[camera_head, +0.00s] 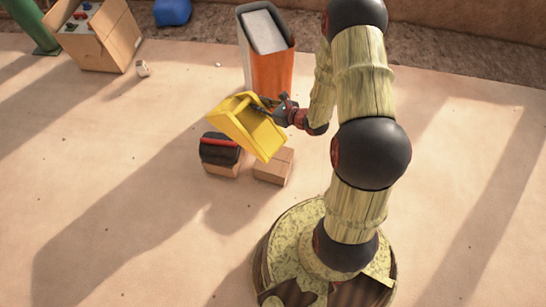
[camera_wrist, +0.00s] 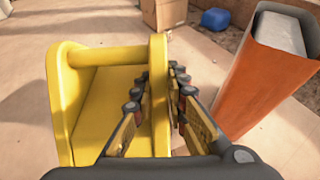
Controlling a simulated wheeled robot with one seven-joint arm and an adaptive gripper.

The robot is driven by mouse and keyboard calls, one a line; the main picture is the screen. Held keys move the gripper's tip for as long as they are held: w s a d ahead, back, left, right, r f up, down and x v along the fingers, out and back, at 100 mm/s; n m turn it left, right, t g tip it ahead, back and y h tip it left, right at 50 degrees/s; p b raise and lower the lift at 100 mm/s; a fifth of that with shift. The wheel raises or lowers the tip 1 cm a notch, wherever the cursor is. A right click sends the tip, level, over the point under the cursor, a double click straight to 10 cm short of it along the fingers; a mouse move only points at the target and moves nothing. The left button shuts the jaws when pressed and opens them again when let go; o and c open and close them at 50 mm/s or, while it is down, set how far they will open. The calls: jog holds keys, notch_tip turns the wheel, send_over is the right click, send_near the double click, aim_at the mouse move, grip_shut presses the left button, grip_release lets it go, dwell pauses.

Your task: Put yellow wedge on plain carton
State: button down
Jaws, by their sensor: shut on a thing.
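The yellow wedge (camera_head: 244,128) is held in the air by my gripper (camera_head: 268,105), which is shut on one of its side walls. In the wrist view the yellow wedge (camera_wrist: 110,100) fills the left half, and its upright side panel lies between the fingers of my gripper (camera_wrist: 161,88).
A second small carton with a black, red-handled thing (camera_head: 220,150) on it stands left of the plain carton. A tall orange bin (camera_head: 270,72) stands close behind my gripper. An open box (camera_head: 97,38) and a blue object (camera_head: 172,12) lie far back. The left ground is clear.

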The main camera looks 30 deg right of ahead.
jog(key=s+d+f+m+h, duration=0.15)
jog(key=d+f, duration=0.25)
jog(key=f, duration=0.4)
jog(key=s+d+f, duration=0.3)
jog(key=d+f, duration=0.1)
jog(key=f, duration=0.4)
jog(key=s+d+f+m+t+h, duration=0.1)
jog(key=s+f, duration=0.4)
jog(key=f, duration=0.3)
jog(key=s+d+f+m+h, duration=0.1)
jog(key=s+f, duration=0.5)
jog(key=f, duration=0.1)
jog(key=w+d+f+b, duration=0.2)
jog(key=w+f+b, duration=0.5)
jog(key=w+f, duration=0.6)
jog(key=shift+w+d+f, duration=0.2)
jog(key=shift+w+d, duration=0.15)
jog(key=shift+n, duration=0.25)
jog(key=c, duration=2.2)
grip_release()
jog(key=shift+s+f, duration=0.1)
jog(key=shift+f, duration=0.1)
jog(key=shift+c, duration=0.2)
jog(key=o, duration=0.4)
jog(key=shift+c, duration=0.2)
